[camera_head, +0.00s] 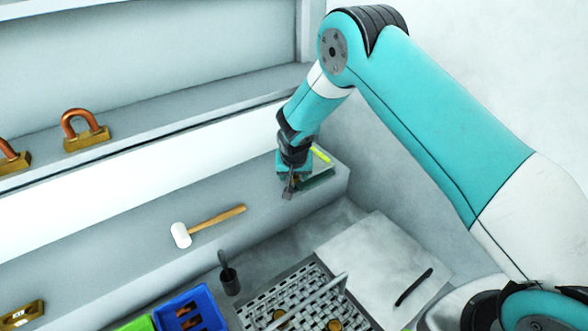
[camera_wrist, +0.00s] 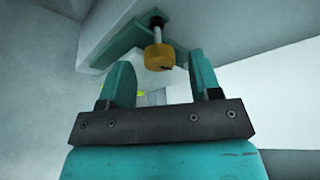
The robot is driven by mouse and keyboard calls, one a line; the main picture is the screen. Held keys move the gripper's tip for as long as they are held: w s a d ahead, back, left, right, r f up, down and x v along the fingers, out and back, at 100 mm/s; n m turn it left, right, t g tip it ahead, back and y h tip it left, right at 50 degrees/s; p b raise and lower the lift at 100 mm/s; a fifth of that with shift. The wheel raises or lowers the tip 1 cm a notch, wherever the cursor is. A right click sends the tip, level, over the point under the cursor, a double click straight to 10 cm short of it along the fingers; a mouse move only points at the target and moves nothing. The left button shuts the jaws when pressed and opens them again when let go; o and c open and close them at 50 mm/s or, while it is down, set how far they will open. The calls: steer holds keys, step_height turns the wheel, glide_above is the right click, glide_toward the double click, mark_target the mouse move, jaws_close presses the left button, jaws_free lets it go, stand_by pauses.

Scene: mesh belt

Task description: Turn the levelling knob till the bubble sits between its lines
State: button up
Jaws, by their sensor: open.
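My gripper (camera_head: 288,188) is at the right end of the grey ledge, right by the levelling device (camera_head: 322,172). The device is a teal bracket with a yellow-green strip (camera_head: 321,154) on top, probably the bubble vial. The bubble and its lines are too small to make out. In the wrist view, the levelling knob (camera_wrist: 159,57) is a brass cylinder on a short rod below the teal bracket (camera_wrist: 128,42). My gripper (camera_wrist: 163,75) is open there, with one teal finger on each side of the knob and gaps visible.
A white-headed mallet (camera_head: 181,235) lies on the ledge to the left. Below are a dark cup (camera_head: 230,282) with a handle in it, a blue bin (camera_head: 214,310), a mesh belt (camera_head: 262,299) and a pale sheet (camera_head: 370,250) with a black tool. Copper-and-brass padlocks (camera_head: 87,138) stand on the upper shelf.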

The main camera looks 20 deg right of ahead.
steer(key=shift+w+f, duration=0.15)
steer(key=shift+f, duration=0.2)
steer(key=shift+c, duration=0.5)
steer(key=c, duration=0.8)
steer(key=shift+c, duration=0.2)
steer(key=shift+b, duration=0.3)
